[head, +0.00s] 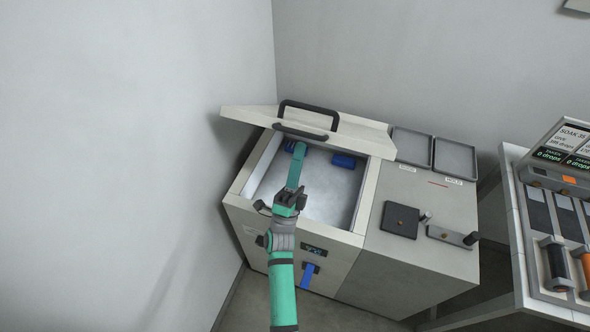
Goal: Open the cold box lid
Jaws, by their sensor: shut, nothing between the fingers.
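The cold box (358,232) stands in the corner against the walls. Its pale lid (355,137) is raised and tilted back, leaving the frosted inside (333,182) in view. The lid has a dark looped handle (309,106) on top and another dark bar (301,132) along its front edge.
Right of the opening, the worktop holds two grey trays (455,158), a black square plate (400,220) and a small bracket (452,236). A blue strap (307,276) hangs at the box front. A separate bench (520,262) with cable samples and displays stands at the right.

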